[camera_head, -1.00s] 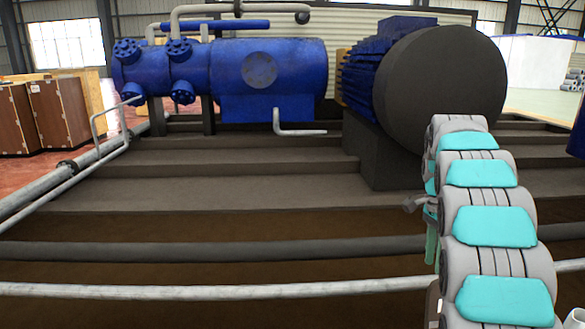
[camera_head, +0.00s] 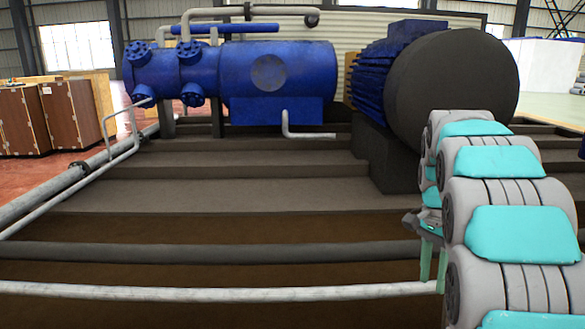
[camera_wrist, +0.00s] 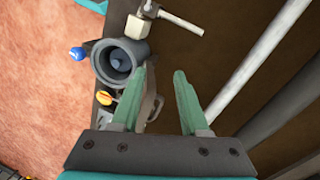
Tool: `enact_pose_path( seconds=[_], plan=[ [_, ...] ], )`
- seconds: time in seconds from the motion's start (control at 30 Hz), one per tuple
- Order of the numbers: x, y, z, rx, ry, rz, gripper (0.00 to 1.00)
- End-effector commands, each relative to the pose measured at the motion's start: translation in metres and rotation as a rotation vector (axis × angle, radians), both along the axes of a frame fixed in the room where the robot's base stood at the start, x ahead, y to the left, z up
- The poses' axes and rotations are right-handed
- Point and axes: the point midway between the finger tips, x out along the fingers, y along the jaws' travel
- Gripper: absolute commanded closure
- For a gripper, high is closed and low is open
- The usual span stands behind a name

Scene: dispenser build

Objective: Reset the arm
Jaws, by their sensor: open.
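My gripper (camera_wrist: 162,78) shows in the wrist view with its two green fingers apart and nothing between them. It points down over the edge of the brown base. In the head view my grey and teal arm stands at the right, and the green fingers of my gripper (camera_head: 433,262) hang down beside it, partly hidden by the arm links. In the wrist view a grey open-mouthed cylinder (camera_wrist: 119,62) lies just left of the fingers, with a blue knob (camera_wrist: 77,54) and an orange knob (camera_wrist: 104,98) beside it. I cannot tell whether a finger touches the cylinder.
A blue tank (camera_head: 275,75) and a large dark motor (camera_head: 450,85) stand on the stepped base. A light pipe (camera_head: 200,292) and a dark pipe (camera_head: 200,252) cross in front. Brown crates (camera_head: 70,115) stand on the red floor at left.

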Motion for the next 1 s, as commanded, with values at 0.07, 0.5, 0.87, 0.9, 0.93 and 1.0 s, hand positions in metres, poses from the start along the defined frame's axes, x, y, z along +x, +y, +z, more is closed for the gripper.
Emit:
enact_pose_path(
  seconds=[0.07, 0.5, 0.87, 0.9, 0.93, 1.0],
  plan=[
    [-0.018, 0.014, 0.003, 0.011, -0.003, 0.071, 0.55],
    [-0.131, 0.082, -0.008, 0.099, -0.011, 0.523, 0.55],
    [-0.236, 0.125, -0.042, 0.176, -0.016, 0.920, 0.55],
    [-0.247, 0.129, -0.047, 0.183, -0.017, 0.964, 0.55],
    [-0.256, 0.132, -0.051, 0.188, -0.018, 0.997, 0.55],
    [-0.273, 0.137, -0.059, 0.202, -0.016, 1.066, 0.55]
  ],
)
